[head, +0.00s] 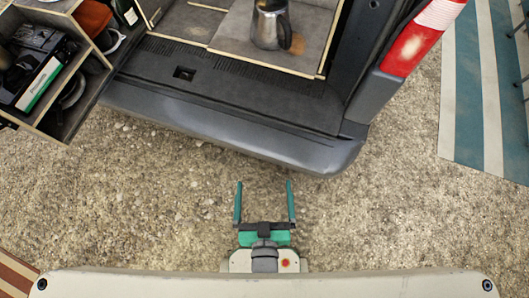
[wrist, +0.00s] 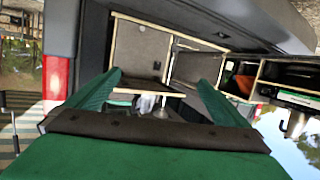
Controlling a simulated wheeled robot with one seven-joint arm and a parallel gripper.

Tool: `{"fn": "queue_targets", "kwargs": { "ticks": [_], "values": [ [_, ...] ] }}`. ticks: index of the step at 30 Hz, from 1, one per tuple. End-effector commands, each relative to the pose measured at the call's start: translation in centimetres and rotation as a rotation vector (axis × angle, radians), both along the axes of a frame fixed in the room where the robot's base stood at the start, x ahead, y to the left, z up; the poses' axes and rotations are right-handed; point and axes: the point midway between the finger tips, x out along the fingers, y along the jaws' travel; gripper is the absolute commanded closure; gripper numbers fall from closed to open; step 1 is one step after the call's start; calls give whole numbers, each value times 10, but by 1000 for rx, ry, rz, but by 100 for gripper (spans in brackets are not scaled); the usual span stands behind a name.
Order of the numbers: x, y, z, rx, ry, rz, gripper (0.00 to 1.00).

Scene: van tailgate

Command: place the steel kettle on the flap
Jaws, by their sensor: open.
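The steel kettle (head: 267,25) stands upright inside the back of the van, at the top of the head view, with its top cut off by the picture edge. It stands on a grey board with pale edges (head: 293,62); I cannot tell whether this board is the flap. A brown patch shows on the board beside the kettle. My gripper (head: 264,184) is open and empty over the gravel, well short of the bumper and the kettle. Its two green fingers also show in the wrist view (wrist: 160,78), apart, with the van interior beyond; the kettle is not clear there.
The dark van sill and bumper (head: 230,130) lie between my gripper and the kettle. A loaded shelf unit (head: 85,112) stands out at the left. The red and white tail light (head: 412,45) is at the right. A striped mat (head: 483,95) lies further right. The gravel around my gripper is clear.

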Motion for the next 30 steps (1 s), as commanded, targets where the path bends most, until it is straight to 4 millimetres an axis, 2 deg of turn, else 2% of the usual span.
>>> {"fn": "queue_targets", "kwargs": {
  "ticks": [1, 3, 9, 30],
  "values": [
    [-17, 0, 2, 10, 3, -6, 0],
    [-33, -1, 7, 21, -5, -11, 0],
    [-61, -1, 18, 42, -21, -28, 0],
    [-64, -2, 21, 44, -27, -30, 0]
  ]
}}
